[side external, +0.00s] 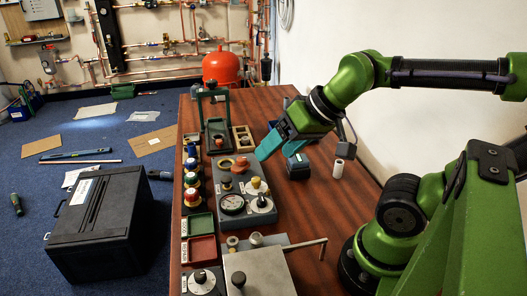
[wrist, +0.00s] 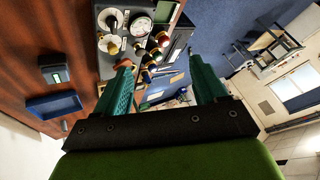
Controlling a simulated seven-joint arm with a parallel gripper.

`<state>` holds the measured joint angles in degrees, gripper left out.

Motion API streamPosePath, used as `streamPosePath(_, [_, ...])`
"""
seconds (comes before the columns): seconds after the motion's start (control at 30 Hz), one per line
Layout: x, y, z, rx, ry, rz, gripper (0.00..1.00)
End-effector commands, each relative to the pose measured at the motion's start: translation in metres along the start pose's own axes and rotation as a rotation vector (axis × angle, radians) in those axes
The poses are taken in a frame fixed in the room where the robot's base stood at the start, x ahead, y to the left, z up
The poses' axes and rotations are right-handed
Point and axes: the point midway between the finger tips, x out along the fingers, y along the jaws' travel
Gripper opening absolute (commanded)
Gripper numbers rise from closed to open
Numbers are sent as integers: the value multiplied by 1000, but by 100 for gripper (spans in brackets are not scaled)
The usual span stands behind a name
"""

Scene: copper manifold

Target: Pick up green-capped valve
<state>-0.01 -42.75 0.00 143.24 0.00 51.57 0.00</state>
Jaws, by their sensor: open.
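A row of small valves with coloured caps (side external: 192,196) stands along the left edge of the wooden table in the side view. In the wrist view my gripper (wrist: 160,62) is open, with nothing held between the fingers.
A grey panel with a gauge and knobs (side external: 233,204) lies between the row and my gripper's side. Green (side external: 201,223) and red (side external: 202,249) trays, a metal box (side external: 259,272) and a green-framed stand (side external: 214,130) are nearby.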

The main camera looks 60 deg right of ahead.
Motion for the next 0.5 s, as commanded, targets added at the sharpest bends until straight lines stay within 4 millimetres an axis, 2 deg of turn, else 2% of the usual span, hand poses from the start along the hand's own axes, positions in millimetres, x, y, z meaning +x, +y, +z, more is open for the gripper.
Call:
streamPosePath(0.1, [13,3,2,8,-53,21,71])
streamPosePath(0.17, [20,2,-4,11,-81,35,71])
streamPosePath(0.37, [52,-10,-55,-26,-193,97,71])
streamPosePath(0.5, [83,-18,-94,-89,-278,140,71])
